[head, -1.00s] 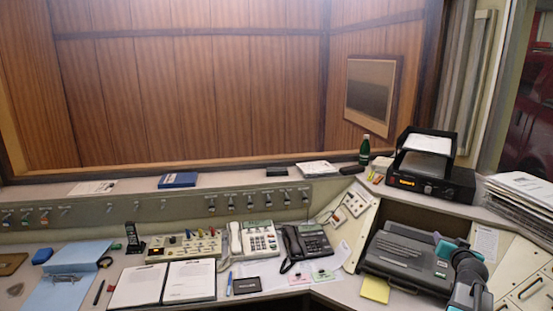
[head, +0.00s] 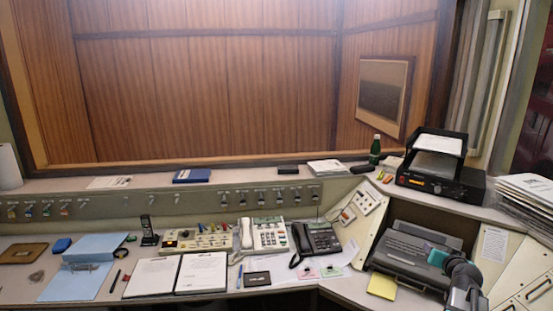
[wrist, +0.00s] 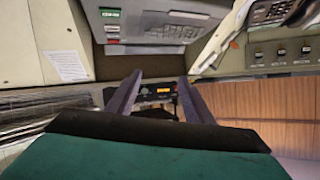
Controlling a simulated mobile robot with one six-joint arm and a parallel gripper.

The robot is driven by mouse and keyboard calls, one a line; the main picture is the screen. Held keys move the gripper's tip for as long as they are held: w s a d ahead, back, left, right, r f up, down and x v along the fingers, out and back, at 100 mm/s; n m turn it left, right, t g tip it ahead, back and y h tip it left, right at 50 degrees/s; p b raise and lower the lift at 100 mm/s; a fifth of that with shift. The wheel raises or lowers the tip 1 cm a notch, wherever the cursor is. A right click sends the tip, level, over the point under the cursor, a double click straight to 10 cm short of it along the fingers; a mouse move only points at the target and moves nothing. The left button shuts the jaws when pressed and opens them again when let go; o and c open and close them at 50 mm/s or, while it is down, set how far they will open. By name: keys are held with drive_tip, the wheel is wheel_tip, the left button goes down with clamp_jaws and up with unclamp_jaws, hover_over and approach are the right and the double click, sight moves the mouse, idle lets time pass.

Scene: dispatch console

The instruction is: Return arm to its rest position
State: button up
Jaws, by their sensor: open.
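My arm (head: 464,281) shows at the lower right of the head view, in front of the grey typewriter-like machine. In the wrist view my gripper (wrist: 157,88) has its two dark fingers spread apart with nothing between them. Beyond the fingers, the black radio unit (wrist: 158,92) with an orange display shows in the gap, some way off. The same radio unit (head: 440,182) stands on the right ledge in the head view. The fingertips are not clearly seen in the head view.
The grey machine (head: 411,252) and a yellow pad (head: 382,286) lie near my arm. A paper stack (head: 528,196) stands at the right edge. Phones (head: 316,238), an open binder (head: 176,275) and a green bottle (head: 375,149) are further left. Wood panelling is behind.

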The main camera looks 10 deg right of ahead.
drive_tip(key=w+a+f+n+g+y, duration=0.1)
drive_tip(key=w+a+f+y, duration=0.1)
drive_tip(key=a+f, duration=0.35)
drive_tip(key=w+a+f+n+g+y, duration=0.1)
drive_tip(key=w+a+f+y, duration=0.15)
drive_tip(key=a, duration=0.65)
drive_tip(key=s+a+f+n+g+y, duration=0.1)
drive_tip(key=s+a+f+n+g, duration=0.15)
drive_tip(key=a+f, duration=0.55)
drive_tip(key=s+a+f+n+g, duration=0.15)
drive_tip(key=s+a+f, duration=0.25)
drive_tip(key=a, duration=0.8)
drive_tip(key=s+a+f+n+g+y, duration=0.1)
drive_tip(key=s+a+f+g, duration=0.2)
drive_tip(key=a+f, duration=0.45)
drive_tip(key=s+a+f+g+h, duration=0.1)
drive_tip(key=s+a+f+g, duration=0.15)
drive_tip(key=s+a, duration=0.5)
drive_tip(key=s+f+g+b, duration=0.6)
drive_tip(key=s+f+b, duration=0.4)
drive_tip(key=s+f, duration=1.4)
wheel_tip(320, 180, down, 4)
drive_tip(key=shift+s+d+f+n, duration=0.1)
drive_tip(key=shift+s+d+n, duration=0.1)
drive_tip(key=shift+n, duration=0.1)
